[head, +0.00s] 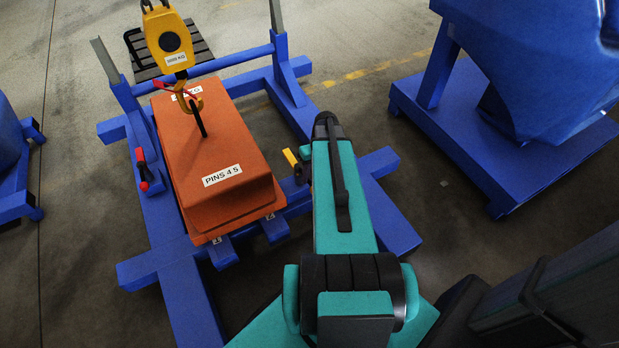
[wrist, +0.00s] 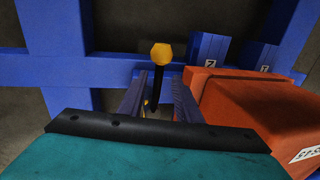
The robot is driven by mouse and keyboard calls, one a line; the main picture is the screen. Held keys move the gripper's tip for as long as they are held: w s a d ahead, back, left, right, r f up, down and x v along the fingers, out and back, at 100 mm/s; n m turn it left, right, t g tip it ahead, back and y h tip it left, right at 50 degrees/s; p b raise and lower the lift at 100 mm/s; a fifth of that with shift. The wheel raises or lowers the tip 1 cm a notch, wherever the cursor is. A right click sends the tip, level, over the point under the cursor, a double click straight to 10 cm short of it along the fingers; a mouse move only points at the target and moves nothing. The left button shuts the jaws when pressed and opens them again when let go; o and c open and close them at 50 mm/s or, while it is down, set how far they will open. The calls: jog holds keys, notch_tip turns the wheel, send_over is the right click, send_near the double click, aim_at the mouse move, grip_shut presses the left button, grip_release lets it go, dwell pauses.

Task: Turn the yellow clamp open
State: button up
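The yellow clamp (head: 290,157) stands on the right side of the blue frame, beside the orange counterweight (head: 215,150). Its handle has a yellow end and a dark base. In the wrist view the yellow clamp (wrist: 161,53) shows a yellow knob on a black stem, upright in the picture. My gripper (wrist: 159,86) is open, with one finger on each side of the stem's line. Whether the stem lies between the fingers or just beyond their tips I cannot tell. No contact is visible. In the head view my teal arm hides the fingers.
A red clamp (head: 142,165) is on the counterweight's left side. A yellow crane hook block (head: 168,40) hangs over the counterweight, its hook at the weight's top. Blue frame beams (head: 390,220) surround the clamp. Another blue fixture (head: 500,120) stands at right, with open floor between.

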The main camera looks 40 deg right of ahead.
notch_tip(320, 180, up, 12)
jog(key=d+p, duration=0.1)
jog(key=d, duration=0.1)
jog(key=shift+s+f, duration=0.15)
jog(key=shift+s, duration=0.1)
dwell(0.8)
